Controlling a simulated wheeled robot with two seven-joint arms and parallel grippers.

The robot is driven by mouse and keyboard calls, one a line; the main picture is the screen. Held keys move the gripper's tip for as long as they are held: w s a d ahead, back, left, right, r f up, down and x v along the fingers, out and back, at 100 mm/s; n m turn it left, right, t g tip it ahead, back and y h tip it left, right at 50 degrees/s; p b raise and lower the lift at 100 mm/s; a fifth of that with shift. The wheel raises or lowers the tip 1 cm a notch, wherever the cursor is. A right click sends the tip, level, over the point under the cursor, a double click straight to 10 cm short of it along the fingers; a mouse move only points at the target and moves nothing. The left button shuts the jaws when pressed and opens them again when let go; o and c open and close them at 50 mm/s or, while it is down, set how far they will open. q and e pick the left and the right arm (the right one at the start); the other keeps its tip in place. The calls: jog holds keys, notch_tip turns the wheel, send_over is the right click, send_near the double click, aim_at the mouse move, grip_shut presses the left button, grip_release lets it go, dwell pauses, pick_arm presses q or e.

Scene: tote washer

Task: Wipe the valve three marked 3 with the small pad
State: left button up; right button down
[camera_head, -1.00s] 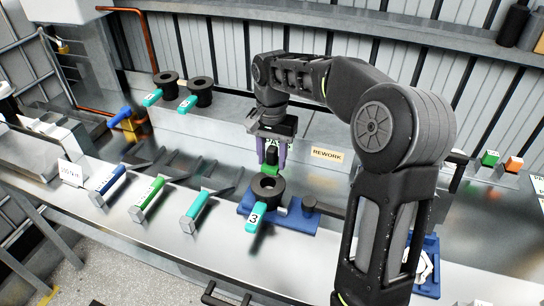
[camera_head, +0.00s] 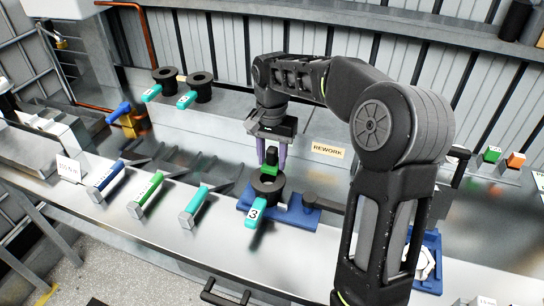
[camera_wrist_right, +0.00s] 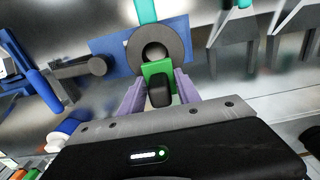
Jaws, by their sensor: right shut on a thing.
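Valve three is a dark ring-shaped body (camera_head: 267,187) with a teal handle (camera_head: 256,212) marked 3, on a blue base (camera_head: 300,216) on the bench. Its ring also shows in the right wrist view (camera_wrist_right: 158,44). My right gripper (camera_head: 271,160) has purple fingers shut on the black grip of the small green pad (camera_head: 265,172). In the right wrist view the green pad (camera_wrist_right: 155,69) overlaps the near edge of the ring. I cannot tell whether pad and ring touch. My left gripper is not in view.
Two more dark valves with teal handles (camera_head: 200,88) stand on the raised ledge behind. Blue, green and teal handled tools (camera_head: 147,193) lie to the left. A REWORK sign (camera_head: 328,150) is behind; green and orange blocks (camera_head: 516,160) are at far right.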

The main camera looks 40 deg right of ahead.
jog(key=shift+f+b, duration=0.3)
jog(key=shift+f, duration=0.3)
jog(key=shift+r, duration=0.1)
jog(key=shift+s+d, duration=0.45)
jog(key=shift+s, duration=0.2)
jog(key=shift+w+a, duration=0.5)
jog(key=shift+w, duration=0.2)
